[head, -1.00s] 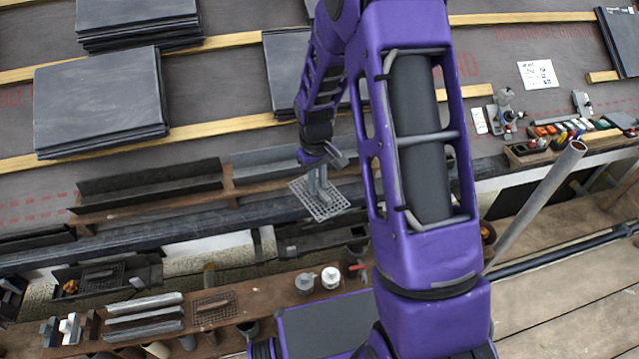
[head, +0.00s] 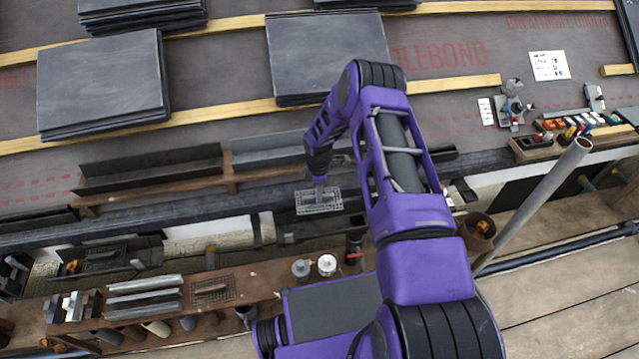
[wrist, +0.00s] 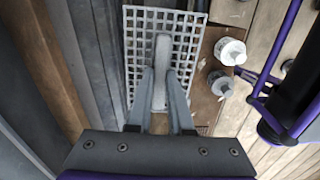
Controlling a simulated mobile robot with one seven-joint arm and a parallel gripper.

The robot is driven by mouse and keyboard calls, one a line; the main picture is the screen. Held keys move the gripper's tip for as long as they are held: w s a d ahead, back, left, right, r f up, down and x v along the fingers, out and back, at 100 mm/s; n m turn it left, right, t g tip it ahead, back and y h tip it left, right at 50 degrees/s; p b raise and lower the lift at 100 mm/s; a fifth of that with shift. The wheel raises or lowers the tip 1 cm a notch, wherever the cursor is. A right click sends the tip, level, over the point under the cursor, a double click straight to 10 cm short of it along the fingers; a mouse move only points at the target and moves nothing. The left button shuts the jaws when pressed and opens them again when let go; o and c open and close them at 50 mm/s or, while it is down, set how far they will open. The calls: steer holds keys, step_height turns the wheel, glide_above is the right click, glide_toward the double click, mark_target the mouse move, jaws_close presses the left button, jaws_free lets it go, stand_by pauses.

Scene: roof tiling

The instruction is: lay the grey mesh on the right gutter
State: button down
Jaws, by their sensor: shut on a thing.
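The grey mesh (head: 305,207) is a small flat grid with a raised handle bar on top. My gripper (head: 320,184) is shut on that handle and holds the mesh roughly level. In the wrist view the mesh (wrist: 132,60) lies between and beyond the fingers of my gripper (wrist: 161,95). A light grey gutter length (head: 262,157), the right one of two, lies along the eave behind the mesh, partly hidden by my arm. The dark left gutter length (head: 150,178) lies beside it. The mesh appears on the near side of these gutters, not in them.
A wooden shelf nearer me holds a brown mesh (head: 212,291), metal lengths (head: 145,300) and two small pots (head: 327,265). Slate stacks (head: 100,85) lie on the roof. A grey post (head: 540,200) leans at the right, near a tool box (head: 530,147).

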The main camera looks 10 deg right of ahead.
step_height(320, 180, down, 2)
steer(key=shift+n, duration=0.4)
steer(key=shift+f+b, duration=1.75)
steer(key=shift+f, duration=3.55)
steer(key=shift+d, duration=0.1)
steer(key=shift+c, duration=1.7)
jaws_free()
steer(key=shift+r+p, duration=2.45)
steer(key=shift+r, duration=2)
